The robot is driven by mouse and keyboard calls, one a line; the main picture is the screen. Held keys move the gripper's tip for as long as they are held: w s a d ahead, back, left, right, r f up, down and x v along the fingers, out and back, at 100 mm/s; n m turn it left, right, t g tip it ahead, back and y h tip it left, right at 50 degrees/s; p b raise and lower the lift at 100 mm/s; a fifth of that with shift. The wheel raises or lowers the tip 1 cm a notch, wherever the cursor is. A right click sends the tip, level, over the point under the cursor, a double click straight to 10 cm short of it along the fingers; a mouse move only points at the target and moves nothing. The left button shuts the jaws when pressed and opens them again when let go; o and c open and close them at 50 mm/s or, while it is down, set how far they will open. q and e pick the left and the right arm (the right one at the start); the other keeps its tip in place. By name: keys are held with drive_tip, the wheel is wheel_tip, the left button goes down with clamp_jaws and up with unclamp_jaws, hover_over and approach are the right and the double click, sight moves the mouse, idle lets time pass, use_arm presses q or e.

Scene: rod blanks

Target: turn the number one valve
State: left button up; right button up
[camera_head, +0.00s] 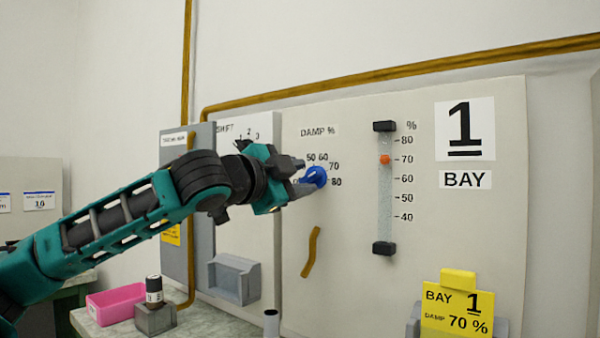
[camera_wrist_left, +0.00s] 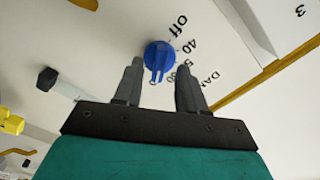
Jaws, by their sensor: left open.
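The blue valve knob (camera_head: 317,176) is on the pale panel of bay 1, inside a "DAMP %" dial marked 50, 60, 70 and 80. It also shows in the left wrist view (camera_wrist_left: 159,56), where "Off" and 40 are readable too. My left gripper (camera_head: 303,176) is open in front of the knob, its fingertips close to it. In the left wrist view the fingers (camera_wrist_left: 160,72) stand on either side of the knob's lower part with gaps; I cannot tell whether they touch it. Part of the dial is hidden by the gripper. My right gripper is not in view.
A gauge (camera_head: 384,195) right of the knob has an orange marker (camera_head: 384,159) near 70. A yellow card (camera_head: 457,312) reads "BAY 1 DAMP 70 %". A grey box (camera_head: 235,280) juts out below my arm. A pink tray (camera_head: 115,303) stands on the bench at lower left.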

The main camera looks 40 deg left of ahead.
use_arm(q)
drive_tip(key=shift+w, duration=0.35)
clamp_jaws()
idle(0.3)
